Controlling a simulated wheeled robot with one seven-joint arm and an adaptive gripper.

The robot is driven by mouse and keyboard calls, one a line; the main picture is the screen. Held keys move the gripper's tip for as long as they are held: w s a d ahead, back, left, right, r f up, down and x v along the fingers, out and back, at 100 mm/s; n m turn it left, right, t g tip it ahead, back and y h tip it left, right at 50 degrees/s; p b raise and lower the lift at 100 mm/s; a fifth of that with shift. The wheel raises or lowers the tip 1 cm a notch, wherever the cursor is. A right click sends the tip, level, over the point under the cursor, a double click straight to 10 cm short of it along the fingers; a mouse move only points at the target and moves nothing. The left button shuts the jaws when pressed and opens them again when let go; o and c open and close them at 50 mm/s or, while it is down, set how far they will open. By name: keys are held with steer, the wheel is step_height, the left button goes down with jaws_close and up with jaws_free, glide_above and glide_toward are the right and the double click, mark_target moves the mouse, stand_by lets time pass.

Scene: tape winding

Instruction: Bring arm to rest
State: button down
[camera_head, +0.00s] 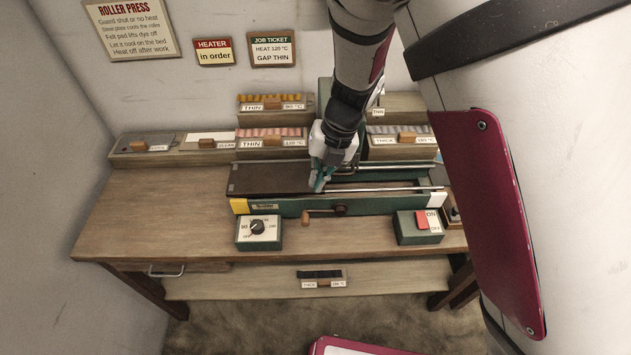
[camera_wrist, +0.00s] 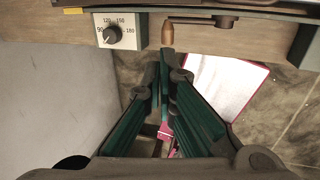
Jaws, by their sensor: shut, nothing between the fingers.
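My gripper (camera_head: 320,186) is shut and empty. In the camera_head view it points down over the roller press (camera_head: 300,205), near the front edge of the dark bed, in front of the rails. I cannot tell whether its tips touch the press. In the wrist view the green fingers (camera_wrist: 164,58) meet just below the wooden crank handle (camera_wrist: 168,33). The press crank (camera_head: 306,218) shows on the front of the press. My arm comes down from the top of the camera_head view and hides part of the back shelf.
Labelled trays (camera_head: 272,142) line the back shelf. The wooden table (camera_head: 160,205) is clear at left. A lower shelf (camera_head: 230,283) holds one dark labelled tray (camera_head: 322,280).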

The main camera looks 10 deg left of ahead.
steer(key=shift+r, duration=0.25)
steer(key=s+d+r+n+t+y+b, duration=0.1)
steer(key=s+d+r+n, duration=0.1)
steer(key=d+r+n, duration=0.5)
steer(key=s+d+r+n+t, duration=0.1)
steer(key=s+d+r+n, duration=0.1)
steer(key=d+r+n, duration=0.55)
steer(key=s+d+r+n+t+h, duration=0.2)
steer(key=s+d+r+n, duration=0.2)
steer(key=n, duration=0.5)
steer(key=s+d+r+n+t+h+b, duration=0.1)
steer(key=s+d+r+n+t+h, duration=0.1)
steer(key=s+d+r+n, duration=0.3)
steer(key=s+d+n, duration=0.2)
steer(key=d+n, duration=0.2)
steer(key=n, duration=0.1)
steer(key=shift+s+d+r, duration=0.2)
steer(key=shift+d+r, duration=0.05)
